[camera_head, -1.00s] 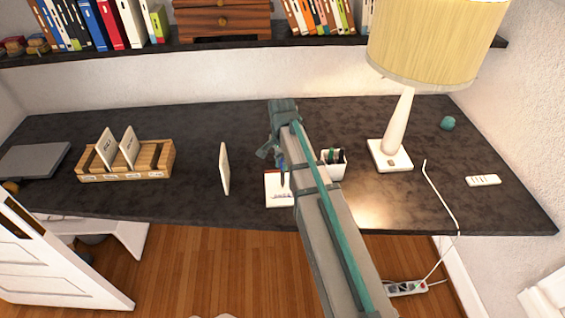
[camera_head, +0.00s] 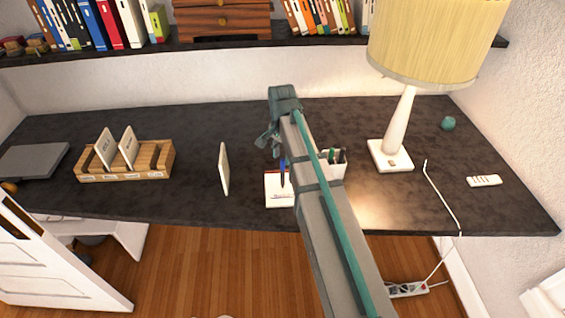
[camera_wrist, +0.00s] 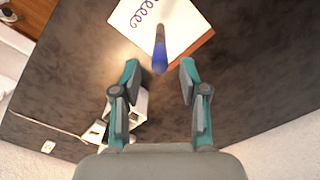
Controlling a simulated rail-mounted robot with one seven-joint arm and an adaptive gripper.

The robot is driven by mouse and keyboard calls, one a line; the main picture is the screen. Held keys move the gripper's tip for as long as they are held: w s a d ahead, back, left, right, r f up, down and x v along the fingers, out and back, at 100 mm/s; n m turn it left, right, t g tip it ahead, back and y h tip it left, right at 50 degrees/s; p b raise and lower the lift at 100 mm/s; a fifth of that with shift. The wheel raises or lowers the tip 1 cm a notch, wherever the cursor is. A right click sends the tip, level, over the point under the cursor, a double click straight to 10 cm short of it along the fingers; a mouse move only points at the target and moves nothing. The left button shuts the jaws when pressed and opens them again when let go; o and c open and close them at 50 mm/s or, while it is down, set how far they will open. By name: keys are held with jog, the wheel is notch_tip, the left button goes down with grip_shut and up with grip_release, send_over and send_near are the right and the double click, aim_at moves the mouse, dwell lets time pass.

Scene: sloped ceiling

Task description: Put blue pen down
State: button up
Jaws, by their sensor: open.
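The blue pen (camera_head: 283,174) looks upright over the white notepad (camera_head: 279,199), its blue end up; I cannot tell whether its tip touches the paper. In the wrist view the pen (camera_wrist: 159,52) has its blue end toward me, just beyond the gap between the fingertips. My gripper (camera_wrist: 160,66) is open, with a finger on each side of that gap and neither visibly touching the pen. In the head view my gripper (camera_head: 268,140) is above the desk, up and left of the pen. The notepad (camera_wrist: 192,25) bears a blue spiral scribble.
A white pen cup (camera_head: 333,170) stands right of the notepad, partly behind my arm. A white upright card (camera_head: 224,168) stands to the left. A lamp (camera_head: 390,157) stands at right, and a wooden card holder (camera_head: 158,173) at left. Dark desk (camera_head: 195,125) is clear behind.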

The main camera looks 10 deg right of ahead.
notch_tip(320, 180, up, 8)
jog(key=b, duration=0.1)
dwell(0.4)
